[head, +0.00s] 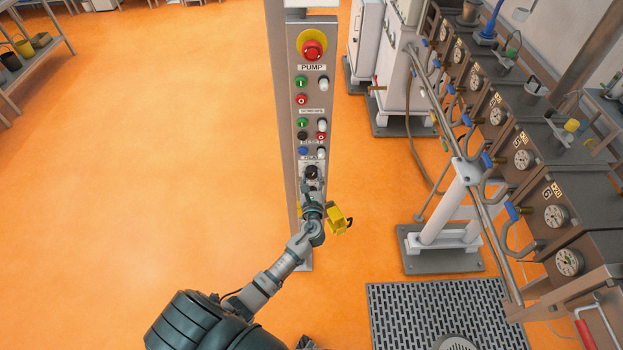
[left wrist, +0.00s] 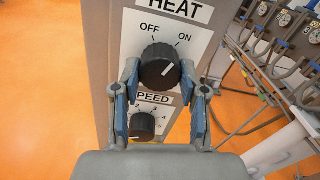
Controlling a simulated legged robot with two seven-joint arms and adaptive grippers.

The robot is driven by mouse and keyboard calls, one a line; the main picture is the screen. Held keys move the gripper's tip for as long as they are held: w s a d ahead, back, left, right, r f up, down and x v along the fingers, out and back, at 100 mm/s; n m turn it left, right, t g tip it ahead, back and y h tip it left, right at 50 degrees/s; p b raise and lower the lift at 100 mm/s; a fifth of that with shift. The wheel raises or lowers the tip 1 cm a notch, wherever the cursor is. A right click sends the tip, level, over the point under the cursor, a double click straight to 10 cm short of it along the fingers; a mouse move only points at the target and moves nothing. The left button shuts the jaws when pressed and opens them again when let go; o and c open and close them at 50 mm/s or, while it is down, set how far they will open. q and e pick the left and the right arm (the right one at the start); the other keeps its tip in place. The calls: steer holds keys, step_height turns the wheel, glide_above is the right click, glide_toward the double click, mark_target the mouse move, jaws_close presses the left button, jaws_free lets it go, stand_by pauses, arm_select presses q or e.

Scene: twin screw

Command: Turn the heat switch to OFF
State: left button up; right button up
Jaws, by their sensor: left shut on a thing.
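The heat switch is a round black knob (left wrist: 158,58) under the HEAT label in the left wrist view. OFF is printed at its upper left and ON at its upper right. Its white mark slants up to the right, toward ON. My left gripper (left wrist: 160,74) has one fingertip at each side of the knob and is shut on it. In the head view the left gripper (head: 312,184) is at the lower part of the control panel (head: 289,110), partly hiding the area below the switch (head: 311,171). My right gripper is not in view.
A smaller black SPEED knob (left wrist: 142,124) sits just below, between the fingers. Push buttons and a red emergency stop (head: 312,50) are higher on the panel. A yellow piece (head: 338,220) shows beside my left wrist. Pipes and gauges (head: 524,160) stand right; the orange floor left is clear.

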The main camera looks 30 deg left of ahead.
arm_select(q)
steer(key=shift+n, duration=0.5)
steer(key=n+b, duration=0.2)
steer(key=n, duration=0.2)
steer(key=n+b, duration=0.2)
steer(key=n, duration=0.3)
steer(key=shift+n, duration=0.3)
steer(key=o, duration=1)
steer(key=shift+o, duration=0.7)
